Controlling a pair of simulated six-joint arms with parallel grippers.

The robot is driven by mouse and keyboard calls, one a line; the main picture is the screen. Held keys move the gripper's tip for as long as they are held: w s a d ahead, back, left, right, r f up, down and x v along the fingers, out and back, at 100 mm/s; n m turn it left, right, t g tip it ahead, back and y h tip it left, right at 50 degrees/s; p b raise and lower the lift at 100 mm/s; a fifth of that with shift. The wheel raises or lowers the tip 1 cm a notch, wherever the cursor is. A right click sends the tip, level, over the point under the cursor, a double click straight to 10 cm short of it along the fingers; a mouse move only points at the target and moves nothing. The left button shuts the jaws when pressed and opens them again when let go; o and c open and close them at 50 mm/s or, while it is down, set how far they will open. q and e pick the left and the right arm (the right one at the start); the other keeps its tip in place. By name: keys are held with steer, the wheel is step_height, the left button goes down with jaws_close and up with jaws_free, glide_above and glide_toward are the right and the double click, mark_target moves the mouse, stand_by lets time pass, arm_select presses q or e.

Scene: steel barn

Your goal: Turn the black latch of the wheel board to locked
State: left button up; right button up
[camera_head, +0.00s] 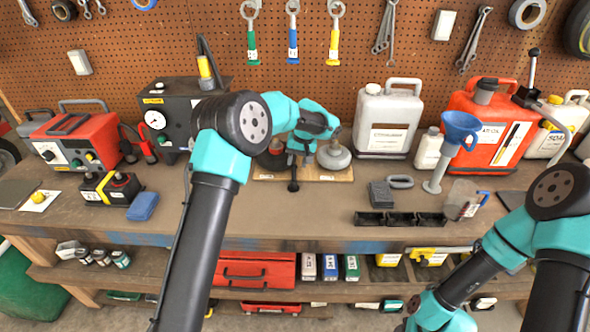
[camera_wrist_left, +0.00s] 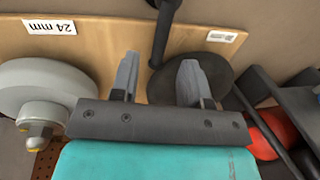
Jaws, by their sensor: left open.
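The wheel board (camera_head: 345,175) is a flat wooden board on the bench, also seen in the left wrist view (camera_wrist_left: 100,38). It carries a grey wheel (camera_head: 334,157) on the right and a dark round wheel (camera_head: 270,161) on the left. The black latch (camera_head: 293,184) is a bar that points towards the bench's front edge, between the wheels; in the left wrist view it shows at the top (camera_wrist_left: 163,35). My left gripper (camera_wrist_left: 157,77) is open above the board, its fingers either side of the latch's inner end. Whether they touch it, I cannot tell. My right gripper is out of view.
Behind the board stand a grey gauge box (camera_head: 170,115) and a white canister (camera_head: 386,120). A black tray (camera_head: 400,219), a grey block (camera_head: 381,194) and a blue funnel (camera_head: 459,130) are to the right. Bench room in front of the board is clear.

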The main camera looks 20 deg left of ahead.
mark_target(294, 171)
arm_select(q)
steer(key=shift+s+a+f, duration=0.1)
steer(key=shift+a+f, duration=0.1)
steer(key=shift+f, duration=0.85)
steer(key=shift+a+f, duration=0.2)
steer(key=shift+f, duration=0.8)
jaws_close()
